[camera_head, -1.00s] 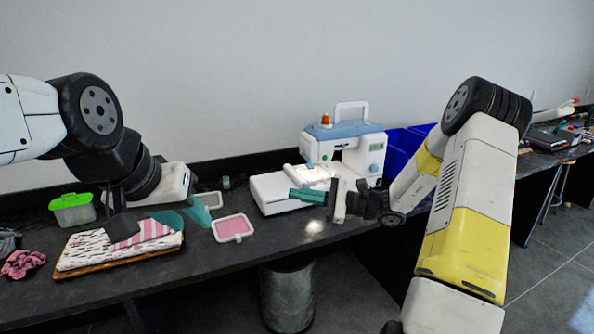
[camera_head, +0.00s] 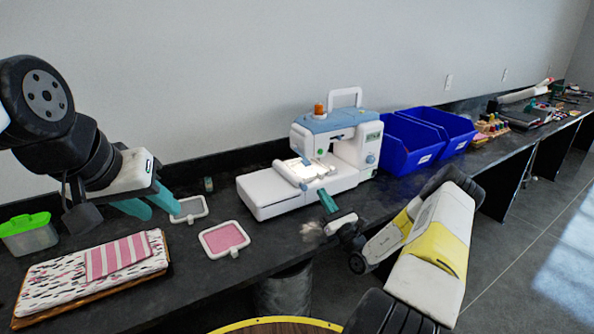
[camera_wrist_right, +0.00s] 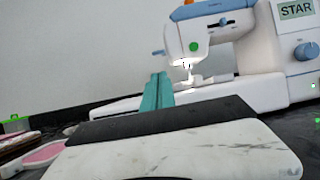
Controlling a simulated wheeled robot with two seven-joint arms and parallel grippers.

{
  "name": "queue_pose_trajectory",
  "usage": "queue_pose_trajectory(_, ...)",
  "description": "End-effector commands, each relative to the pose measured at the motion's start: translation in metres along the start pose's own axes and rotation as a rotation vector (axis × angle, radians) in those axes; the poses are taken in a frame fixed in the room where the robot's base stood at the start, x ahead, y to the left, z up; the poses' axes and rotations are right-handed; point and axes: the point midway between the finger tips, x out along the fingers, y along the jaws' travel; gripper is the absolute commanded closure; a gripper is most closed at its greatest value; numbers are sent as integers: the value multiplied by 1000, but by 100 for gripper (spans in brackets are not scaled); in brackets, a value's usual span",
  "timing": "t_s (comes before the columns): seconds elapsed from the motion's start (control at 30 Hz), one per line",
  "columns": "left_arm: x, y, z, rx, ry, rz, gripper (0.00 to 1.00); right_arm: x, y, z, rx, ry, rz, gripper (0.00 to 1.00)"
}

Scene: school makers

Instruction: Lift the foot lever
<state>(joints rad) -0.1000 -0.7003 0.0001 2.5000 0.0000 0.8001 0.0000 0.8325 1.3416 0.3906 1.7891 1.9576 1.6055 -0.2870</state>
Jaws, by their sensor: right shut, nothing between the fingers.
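A white and blue sewing machine (camera_head: 335,150) stands on the dark bench, with its lit needle area (camera_head: 312,170) facing me. It also shows in the right wrist view (camera_wrist_right: 250,50), where the needle and presser foot area (camera_wrist_right: 187,68) is lit. I cannot pick out the foot lever itself. My right gripper (camera_head: 328,201) is shut and empty, in front of the machine's bed and apart from the needle. Its teal fingers (camera_wrist_right: 157,92) point at the needle area in the right wrist view. My left gripper (camera_head: 150,205) has its teal fingers apart over the bench at the left.
Blue bins (camera_head: 410,145) stand right of the machine. Pink (camera_head: 224,239) and white (camera_head: 188,209) frames lie left of it. Folded fabric on a board (camera_head: 90,270) and a green-lidded box (camera_head: 28,235) are at the left. A round stool top (camera_head: 275,327) is below the bench.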

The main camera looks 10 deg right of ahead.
Motion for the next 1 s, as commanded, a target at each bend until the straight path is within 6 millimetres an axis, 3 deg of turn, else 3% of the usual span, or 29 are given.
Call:
queue_pose_trajectory(0.27, 0, 0, 0, 0, 0, 0, 64, 12, 1, 0, 0, -1, 5, 100)
queue_pose_trajectory(0.7, 0, 0, 0, 0, 0, 0, 64, 86, 2, 1, 0, -1, 6, 100)
queue_pose_trajectory(1.0, 0, 0, 0, 0, 0, 0, 64, 101, 1, 0, 1, 1, 4, 100)
